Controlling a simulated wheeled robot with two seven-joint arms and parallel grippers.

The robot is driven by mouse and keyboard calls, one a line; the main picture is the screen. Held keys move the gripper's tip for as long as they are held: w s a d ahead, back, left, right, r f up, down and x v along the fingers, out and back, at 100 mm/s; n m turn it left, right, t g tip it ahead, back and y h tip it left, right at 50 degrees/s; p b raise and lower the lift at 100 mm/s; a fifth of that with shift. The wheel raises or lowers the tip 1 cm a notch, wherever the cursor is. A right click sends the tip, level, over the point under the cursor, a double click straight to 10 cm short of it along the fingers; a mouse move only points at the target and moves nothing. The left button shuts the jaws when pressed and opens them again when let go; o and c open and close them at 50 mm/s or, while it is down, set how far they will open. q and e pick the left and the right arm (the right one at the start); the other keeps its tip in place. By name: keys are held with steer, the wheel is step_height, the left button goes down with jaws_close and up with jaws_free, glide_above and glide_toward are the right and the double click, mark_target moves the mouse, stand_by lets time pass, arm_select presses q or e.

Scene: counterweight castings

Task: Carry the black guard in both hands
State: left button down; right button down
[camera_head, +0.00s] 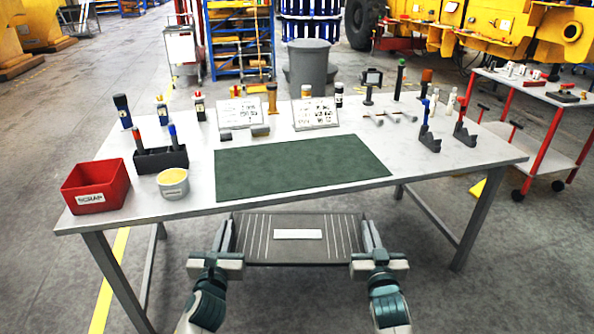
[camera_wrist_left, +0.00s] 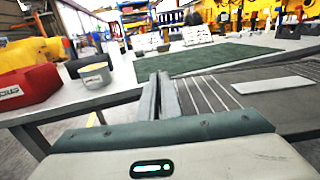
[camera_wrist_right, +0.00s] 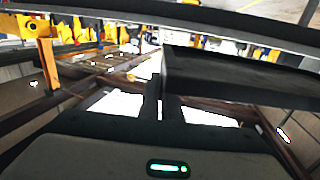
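The black guard (camera_head: 262,252) is a wide dark panel with pale stripes and a blank white label. It is level in front of the table's near edge, with no support visible under it. My left gripper (camera_head: 227,236) is shut on its left edge, and my right gripper (camera_head: 370,236) is shut on its right edge. In the left wrist view the guard (camera_wrist_left: 275,112) extends right from the fingers (camera_wrist_left: 160,97). In the right wrist view its dark side (camera_wrist_right: 235,78) lies by the fingers (camera_wrist_right: 162,100). The gripped edges are mostly hidden by the fingers.
The table (camera_head: 440,160) has a clear green mat (camera_head: 300,165) near its front. A red scrap bin (camera_head: 97,188), a yellow-topped tub (camera_head: 173,184) and a dark tool holder (camera_head: 160,160) stand at left. Blue and black stands (camera_head: 429,138) are at right. A red-framed cart (camera_head: 535,130) stands beyond.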

step_height(320, 180, down, 10)
steer(key=b, duration=0.9)
steer(key=shift+r, duration=0.2)
